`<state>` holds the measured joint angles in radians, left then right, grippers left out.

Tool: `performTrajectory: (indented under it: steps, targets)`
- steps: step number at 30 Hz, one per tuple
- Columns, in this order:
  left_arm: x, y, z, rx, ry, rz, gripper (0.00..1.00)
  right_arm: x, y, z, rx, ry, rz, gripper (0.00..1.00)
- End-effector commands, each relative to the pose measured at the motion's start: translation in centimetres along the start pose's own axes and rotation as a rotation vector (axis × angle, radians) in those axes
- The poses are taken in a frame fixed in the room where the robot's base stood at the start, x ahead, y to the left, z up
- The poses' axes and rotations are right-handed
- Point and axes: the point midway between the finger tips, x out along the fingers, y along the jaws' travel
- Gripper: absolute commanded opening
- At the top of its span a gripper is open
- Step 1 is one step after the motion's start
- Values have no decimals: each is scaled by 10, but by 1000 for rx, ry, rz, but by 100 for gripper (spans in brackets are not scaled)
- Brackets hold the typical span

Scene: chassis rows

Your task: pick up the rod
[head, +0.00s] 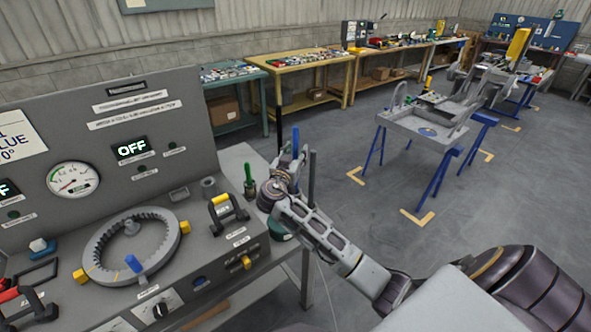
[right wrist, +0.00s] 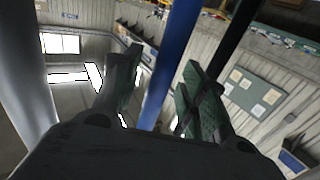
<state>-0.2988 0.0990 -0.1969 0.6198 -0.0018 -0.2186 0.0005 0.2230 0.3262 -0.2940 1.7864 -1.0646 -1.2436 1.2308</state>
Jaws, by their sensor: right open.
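Several upright rods stand near the right end of the bench in the head view: a black one (head: 279,122), a blue one (head: 295,138) and a dark grey one (head: 312,172). I cannot tell from the pictures which of them the task means. My right gripper (head: 287,165) is among them, open. In the right wrist view the blue rod (right wrist: 171,62) runs between the two open fingers (right wrist: 160,88), apparently not clamped. The black rod (right wrist: 232,38) passes outside the right finger, and a thick grey rod (right wrist: 22,75) is at far left. My left gripper is out of view.
A green-handled tool (head: 249,180) stands upright left of the gripper. The grey control panel (head: 90,130) with a ring fixture (head: 97,250) and a yellow-ended handle (head: 228,212) fills the left. Open floor (head: 370,240) lies to the right, with blue-legged stands (head: 437,187) beyond.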

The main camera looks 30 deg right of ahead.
Motion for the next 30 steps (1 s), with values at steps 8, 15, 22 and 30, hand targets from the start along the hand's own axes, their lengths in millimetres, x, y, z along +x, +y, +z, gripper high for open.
performTrajectory:
  steps: [8,15,22,30]
  targets:
    - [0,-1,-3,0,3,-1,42,0,0,0,-1,0,0,43]
    - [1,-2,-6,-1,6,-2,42,0,0,0,-1,0,0,22]
    - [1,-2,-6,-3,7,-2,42,0,0,1,-1,0,0,0]
    - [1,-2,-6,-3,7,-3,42,0,0,1,-1,-1,0,0]
